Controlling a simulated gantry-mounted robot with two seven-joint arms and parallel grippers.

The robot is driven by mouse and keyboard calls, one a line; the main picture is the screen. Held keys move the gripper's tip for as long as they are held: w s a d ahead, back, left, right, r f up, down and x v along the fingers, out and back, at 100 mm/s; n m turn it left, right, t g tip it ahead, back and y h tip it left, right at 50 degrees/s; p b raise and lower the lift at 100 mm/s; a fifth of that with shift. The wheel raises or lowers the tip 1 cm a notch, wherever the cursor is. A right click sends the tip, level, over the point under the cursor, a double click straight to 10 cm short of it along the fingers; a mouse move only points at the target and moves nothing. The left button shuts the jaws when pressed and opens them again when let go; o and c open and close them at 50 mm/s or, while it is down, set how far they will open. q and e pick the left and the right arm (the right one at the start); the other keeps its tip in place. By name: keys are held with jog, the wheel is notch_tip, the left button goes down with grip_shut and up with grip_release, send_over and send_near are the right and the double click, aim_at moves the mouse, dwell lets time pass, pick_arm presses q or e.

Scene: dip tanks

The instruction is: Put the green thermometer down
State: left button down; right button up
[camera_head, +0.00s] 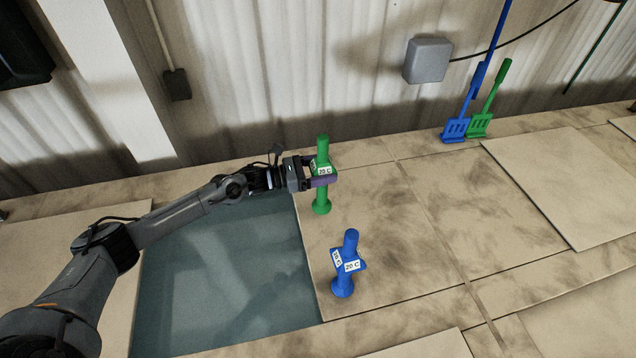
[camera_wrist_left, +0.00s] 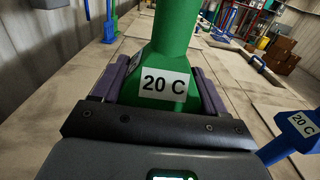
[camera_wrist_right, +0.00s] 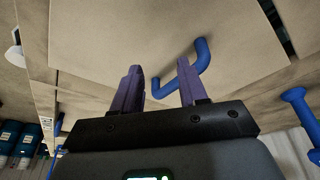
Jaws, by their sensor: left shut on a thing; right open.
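The green thermometer (camera_head: 322,205) stands upright above the tan slab beside the tank; I cannot tell whether its foot touches the slab. My left gripper (camera_head: 322,173) is shut on its middle, around the block with the "20 C" label. In the left wrist view the green thermometer (camera_wrist_left: 177,40) sits between the purple fingers, its label facing the camera.
The open tank of greenish liquid (camera_head: 225,270) lies left of the thermometers. A blue spade (camera_head: 455,129) and a green spade (camera_head: 480,124) lean on the back wall. A blue bent handle (camera_wrist_right: 190,70) on a pale panel shows beyond my right fingers. Slab right of the thermometers is clear.

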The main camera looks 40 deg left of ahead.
pick_arm(q)
jog(key=shift+a+f, duration=0.35)
jog(key=shift+a, duration=0.45)
pick_arm(e)
jog(key=shift+f, duration=0.4)
pick_arm(q)
jog(key=shift+f+b, duration=0.85)
jog(key=shift+f, duration=1.1)
pick_arm(e)
jog(key=shift+f, duration=0.65)
pick_arm(q)
jog(key=shift+f, duration=0.1)
pick_arm(e)
jog(key=shift+f, duration=0.1)
pick_arm(q)
jog(key=shift+f, duration=0.1)
pick_arm(e)
jog(key=shift+f, duration=0.15)
pick_arm(q)
jog(key=shift+c, duration=0.2)
grip_release()
pick_arm(e)
jog(key=shift+r, duration=0.35)
notch_tip(320, 180, down, 3)
jog(key=shift+r+b, duration=0.2)
jog(key=shift+b, duration=0.95)
pick_arm(q)
jog(key=v, duration=1.2)
pick_arm(e)
jog(key=shift+f, duration=0.1)
